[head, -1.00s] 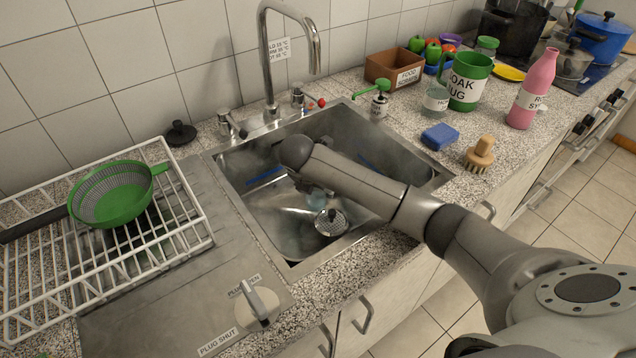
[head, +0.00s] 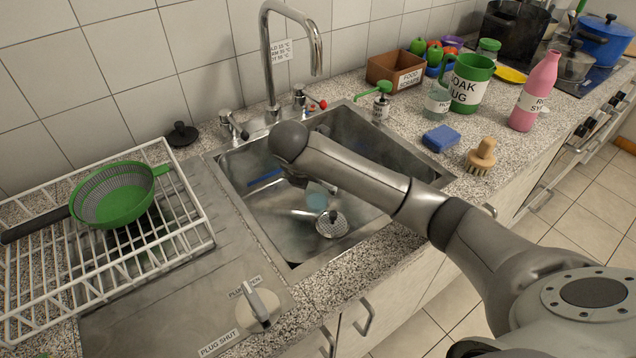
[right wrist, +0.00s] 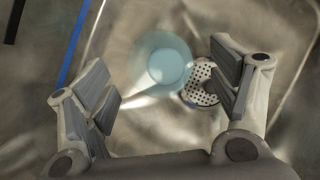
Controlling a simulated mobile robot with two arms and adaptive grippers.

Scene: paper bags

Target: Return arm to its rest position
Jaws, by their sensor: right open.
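My right arm reaches in from the right over the steel sink (head: 275,225). My right gripper (right wrist: 165,95) is open and empty, above the sink floor. In the head view my forearm hides most of it. A pale blue round thing (right wrist: 162,62), perhaps a glass or cup, lies in the sink below and between the fingers, apart from them. It also shows in the head view (head: 317,196). The perforated drain strainer (right wrist: 203,85) is beside it, partly hidden by a finger in the wrist view. My left gripper is not in view.
The tap (head: 270,70) stands behind the sink. A white rack (head: 190,215) with a green colander (head: 110,205) is at left. A blue sponge (head: 440,138), a brush (head: 481,157), a green jug (head: 470,85) and a pink bottle (head: 536,95) stand on the right counter.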

